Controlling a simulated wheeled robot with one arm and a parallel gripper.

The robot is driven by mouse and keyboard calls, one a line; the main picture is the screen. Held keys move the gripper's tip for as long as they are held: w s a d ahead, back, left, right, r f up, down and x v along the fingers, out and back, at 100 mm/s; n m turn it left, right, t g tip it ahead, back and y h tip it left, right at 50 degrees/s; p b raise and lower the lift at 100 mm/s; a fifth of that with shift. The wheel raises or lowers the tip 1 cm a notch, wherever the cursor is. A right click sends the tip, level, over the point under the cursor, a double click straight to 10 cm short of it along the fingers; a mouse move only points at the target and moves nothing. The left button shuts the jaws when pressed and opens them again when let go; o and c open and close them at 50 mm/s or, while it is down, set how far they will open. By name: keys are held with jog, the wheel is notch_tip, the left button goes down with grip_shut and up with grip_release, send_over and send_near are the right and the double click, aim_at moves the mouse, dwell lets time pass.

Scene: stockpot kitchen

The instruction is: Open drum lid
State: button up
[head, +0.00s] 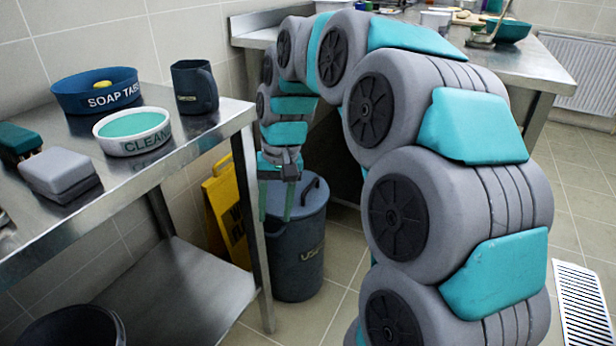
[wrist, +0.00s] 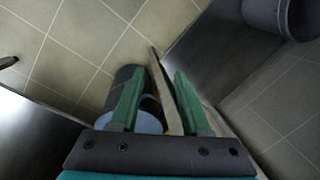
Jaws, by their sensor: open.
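The dark blue-grey drum (head: 298,262) stands on the floor beside the metal table. Its round lid (head: 311,196) is on top, and a raised handle shows at the lid's edge. My gripper (head: 275,212) points down at the left side of the lid, with its two green fingers apart. I cannot tell whether a finger touches the lid. In the wrist view my gripper (wrist: 158,76) is open, and part of the drum's pale blue lid (wrist: 148,122) shows low between and behind the fingers. Much of the drum there is hidden by the fingers.
A metal table (head: 130,175) with a lower shelf stands left of the drum. It bears a blue soap tub (head: 95,98), a white cleaning bowl (head: 125,147) and a dark mug (head: 194,88). A yellow floor sign (head: 225,210) stands between table and drum. Tiled floor is open in front.

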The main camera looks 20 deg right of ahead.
jog(key=w+d+m, duration=0.1)
jog(key=w+d, duration=0.2)
jog(key=w, duration=0.4)
jog(key=m+t, duration=0.2)
jog(key=m, duration=0.4)
send_near(311, 184)
jog(key=p+x, duration=0.1)
jog(key=x, duration=0.7)
jog(key=shift+c, duration=0.4)
grip_shut()
